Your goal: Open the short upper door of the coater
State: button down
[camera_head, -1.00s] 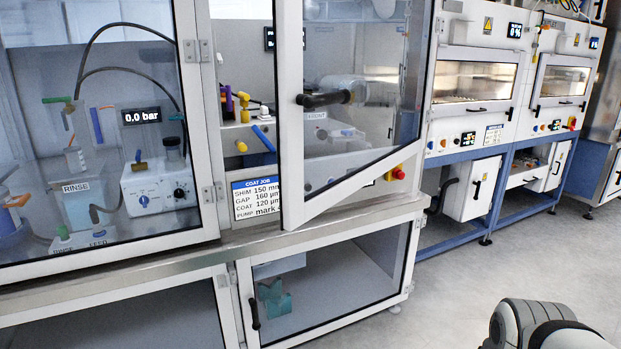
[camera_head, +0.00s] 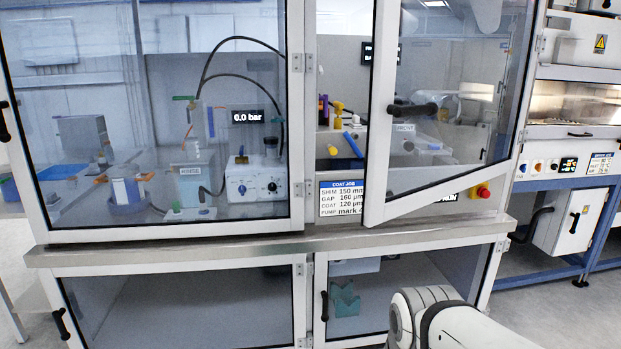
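The coater is a glazed, white-framed cabinet with two upper doors. Its narrower right upper door (camera_head: 377,150) stands partly open, swung out at its left edge and hinged at the right. A black handle (camera_head: 413,110) is on that door near its free edge. A gap left of the door shows the inside directly. The wider left upper door (camera_head: 295,150) looks closed, with a black handle (camera_head: 3,122) at its far left. My gripper is not in view; only a grey-white link of my arm shows at the bottom right, in front of the lower cabinet.
Two lower glazed doors, left (camera_head: 180,310) and right (camera_head: 322,300), look closed beneath a projecting steel ledge (camera_head: 180,246). A job card (camera_head: 341,200) and a red stop button (camera_head: 484,191) are on the coater's front. Ovens (camera_head: 570,110) on a blue frame stand at right.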

aim_at(525, 41)
jog(key=u, duration=0.05)
jog(key=i, duration=1)
jog(key=u, duration=0.05)
